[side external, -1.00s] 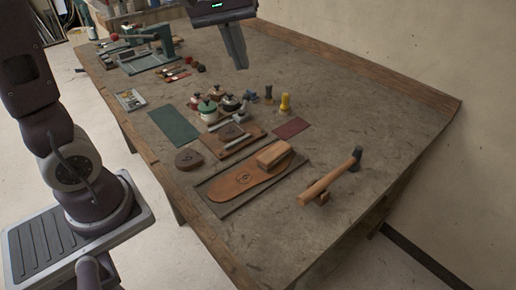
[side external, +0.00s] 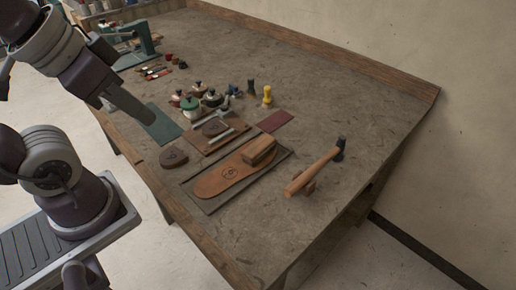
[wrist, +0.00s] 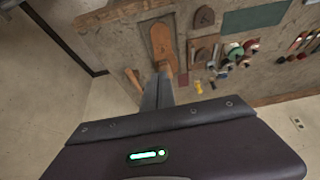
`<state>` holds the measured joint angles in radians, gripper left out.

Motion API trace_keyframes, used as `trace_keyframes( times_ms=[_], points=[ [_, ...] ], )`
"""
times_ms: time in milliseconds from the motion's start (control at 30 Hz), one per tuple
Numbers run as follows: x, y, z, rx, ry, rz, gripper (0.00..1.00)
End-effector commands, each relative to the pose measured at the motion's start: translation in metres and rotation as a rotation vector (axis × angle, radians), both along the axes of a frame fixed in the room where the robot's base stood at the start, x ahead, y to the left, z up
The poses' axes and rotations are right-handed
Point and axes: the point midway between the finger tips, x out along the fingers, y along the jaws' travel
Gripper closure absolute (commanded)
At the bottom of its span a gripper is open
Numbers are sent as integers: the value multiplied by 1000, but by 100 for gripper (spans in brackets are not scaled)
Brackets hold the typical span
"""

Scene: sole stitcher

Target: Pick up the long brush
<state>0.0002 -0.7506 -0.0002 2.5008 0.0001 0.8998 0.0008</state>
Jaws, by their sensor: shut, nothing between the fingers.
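My gripper (side external: 150,119) is at the left in the side view, over the front part of the bench near the green mat. It also shows in the wrist view (wrist: 162,74), with its fingers together and empty. Two small upright, brush-like tools stand behind the leather pieces: a yellow one (side external: 267,97) and a darker one (side external: 251,87). A brown wooden block (side external: 260,151) lies on the heel end of a tan sole (side external: 219,180). The pieces are small, and I cannot tell for certain which is the long brush. My gripper is apart from all of them.
A hammer (side external: 313,172) lies at the right on a small rest. Lidded pots (side external: 191,103), a green mat (side external: 158,130), a round brown piece (side external: 174,157) and a dark red mat (side external: 275,121) lie around the middle. The bench (side external: 350,110) is bare at the back right.

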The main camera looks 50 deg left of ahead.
Motion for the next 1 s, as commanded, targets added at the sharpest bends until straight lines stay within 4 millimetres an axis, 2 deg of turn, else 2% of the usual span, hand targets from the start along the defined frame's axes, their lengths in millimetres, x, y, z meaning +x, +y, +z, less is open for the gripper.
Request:
trace_keyframes(
  times_ms=[200, 233, 700, 733, 1000],
  points=[
    [0, 0, 0, 0, 0, 1, 100],
    [0, 0, 0, 0, 0, 1, 96],
    [0, 0, 0, 0, 0, 1, 4],
    [0, 0, 0, 0, 0, 1, 0],
    [5, -1, 0, -20, 32, 22, 0]
  ],
)
